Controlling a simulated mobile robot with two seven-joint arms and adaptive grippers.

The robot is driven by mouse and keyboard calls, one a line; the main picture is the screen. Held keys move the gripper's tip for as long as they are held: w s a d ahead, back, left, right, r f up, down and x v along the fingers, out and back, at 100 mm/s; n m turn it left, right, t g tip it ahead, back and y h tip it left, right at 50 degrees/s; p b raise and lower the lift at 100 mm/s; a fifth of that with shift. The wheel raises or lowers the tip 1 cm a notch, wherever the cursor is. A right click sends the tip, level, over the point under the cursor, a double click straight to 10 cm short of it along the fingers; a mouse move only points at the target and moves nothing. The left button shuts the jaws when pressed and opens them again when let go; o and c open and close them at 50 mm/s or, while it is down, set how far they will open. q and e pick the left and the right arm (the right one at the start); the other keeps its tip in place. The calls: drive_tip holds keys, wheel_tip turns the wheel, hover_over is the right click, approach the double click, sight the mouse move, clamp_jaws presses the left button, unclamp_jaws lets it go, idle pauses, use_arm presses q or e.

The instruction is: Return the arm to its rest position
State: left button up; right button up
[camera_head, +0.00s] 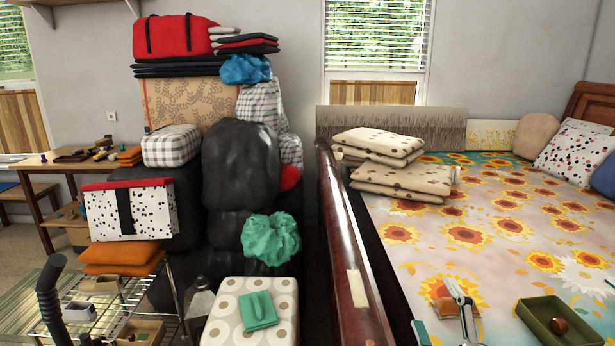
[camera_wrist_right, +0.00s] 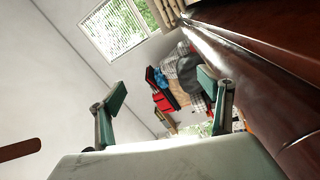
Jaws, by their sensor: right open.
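My right gripper (camera_head: 440,314) shows at the bottom of the head view, over the near part of the bed, just right of the dark red footboard rail. One grey finger with a teal pad stands up; another teal pad shows at the lower edge. In the wrist view the right gripper (camera_wrist_right: 164,100) has its two green-padded fingers wide apart, with nothing between them. The wrist camera looks sideways across the room. Most of my right arm is out of the frame. My left gripper is not seen.
The polished footboard (camera_head: 352,265) runs close left of the gripper; it also shows in the wrist view (camera_wrist_right: 255,75). A green tray (camera_head: 533,314) with a brown round item lies right of it on the sunflower bedspread (camera_head: 480,236). Folded spotted blankets (camera_head: 405,180) lie farther back. Bags (camera_head: 240,165) are piled left.

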drive_tip(key=s+d+f+m+g+h, duration=0.35)
drive_tip(key=s+d+f+g, duration=0.25)
drive_tip(key=s+f, duration=0.5)
drive_tip(key=s+d+f+m+g+h, duration=0.2)
drive_tip(key=s+d+f+m+g, duration=0.3)
drive_tip(key=s+f, duration=0.65)
drive_tip(key=w+a+f+m+t+y, duration=0.1)
drive_tip(key=a+f+m+t+y, duration=0.1)
drive_tip(key=a+f+y, duration=0.5)
drive_tip(key=a+f, duration=0.5)
drive_tip(key=a, duration=0.3)
drive_tip(key=shift+w+a+f, duration=0.15)
drive_tip(key=shift+w+a, duration=0.1)
drive_tip(key=shift+a, duration=0.05)
drive_tip(key=shift+y, duration=0.25)
